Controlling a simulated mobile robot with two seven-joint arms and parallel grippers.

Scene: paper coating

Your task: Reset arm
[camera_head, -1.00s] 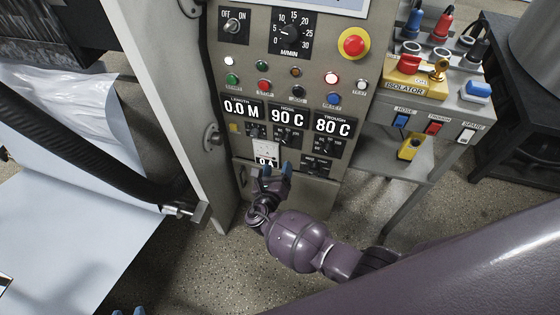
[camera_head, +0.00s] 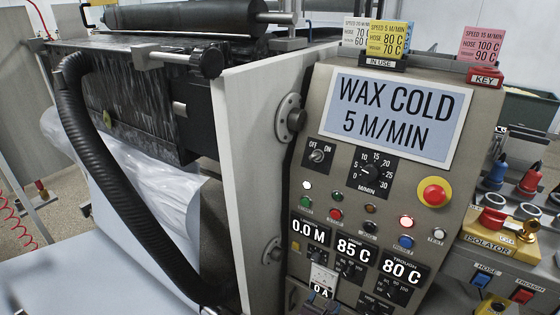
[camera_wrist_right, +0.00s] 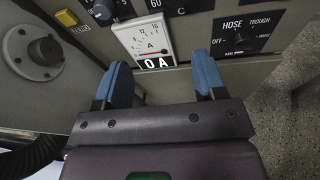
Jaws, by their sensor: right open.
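My right gripper is at the bottom edge of the head view (camera_head: 322,297), in front of the lower part of the control panel (camera_head: 330,215). In the right wrist view its two blue fingers (camera_wrist_right: 163,78) stand apart with nothing between them. They point at the panel just below the white ammeter (camera_wrist_right: 143,38), whose readout shows 0 A. I cannot tell whether the fingertips touch the panel. My left gripper is not in view.
The panel's screen (camera_head: 394,115) reads WAX COLD, 5 M/MIN. Displays read 0.0 M, 85 C and 80 C. A red emergency button (camera_head: 434,192) sits at the right. A black corrugated hose (camera_head: 105,180) hangs at the left. The isolator bench (camera_head: 500,258) is right of the panel.

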